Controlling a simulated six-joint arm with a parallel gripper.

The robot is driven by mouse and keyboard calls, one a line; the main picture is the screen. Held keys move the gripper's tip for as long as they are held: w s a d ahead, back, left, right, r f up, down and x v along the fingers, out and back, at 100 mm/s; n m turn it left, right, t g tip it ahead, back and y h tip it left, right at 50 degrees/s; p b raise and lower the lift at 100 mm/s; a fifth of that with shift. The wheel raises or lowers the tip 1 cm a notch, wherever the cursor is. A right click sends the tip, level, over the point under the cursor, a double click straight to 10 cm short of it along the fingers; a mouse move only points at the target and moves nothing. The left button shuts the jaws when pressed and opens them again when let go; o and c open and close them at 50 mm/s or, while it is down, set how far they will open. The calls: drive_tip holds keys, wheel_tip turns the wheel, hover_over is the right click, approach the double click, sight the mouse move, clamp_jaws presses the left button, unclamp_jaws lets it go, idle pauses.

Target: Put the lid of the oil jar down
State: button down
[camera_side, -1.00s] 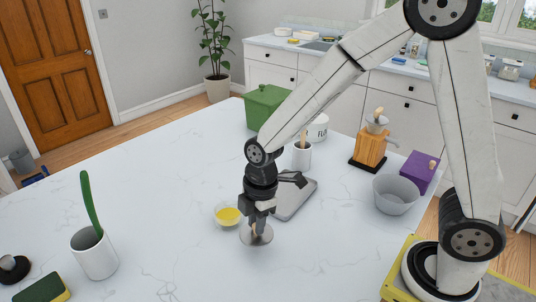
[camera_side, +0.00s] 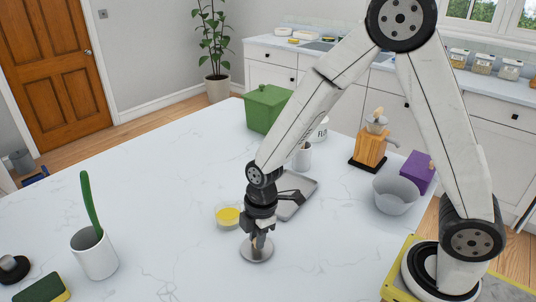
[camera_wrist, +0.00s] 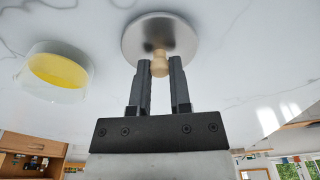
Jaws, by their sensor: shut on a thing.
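The lid (camera_side: 257,250) is a round metal disc with a small pale wooden knob. It also shows in the wrist view (camera_wrist: 158,35), with the knob between my fingertips. My gripper (camera_side: 259,238) is shut on the knob, and it also shows in the wrist view (camera_wrist: 160,68). The lid is level, at or very near the marble tabletop; I cannot tell if it touches. A clear glass jar with yellow oil (camera_side: 228,216) stands open just left of the lid; it also shows in the wrist view (camera_wrist: 58,70).
A grey tray (camera_side: 296,198) lies close behind my gripper. A white cup (camera_side: 94,254) with a green utensil stands at left. The table between cup and lid is clear.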

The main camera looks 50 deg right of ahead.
drive_tip(key=shift+f, duration=0.1)
drive_tip(key=c, duration=0.6)
unclamp_jaws()
drive_tip(key=shift+o, duration=0.2)
wheel_tip(320, 180, up, 12)
drive_tip(key=d, duration=0.1)
drive_tip(key=shift+s+d, duration=0.2)
drive_tip(key=shift+d, duration=0.1)
idle(0.5)
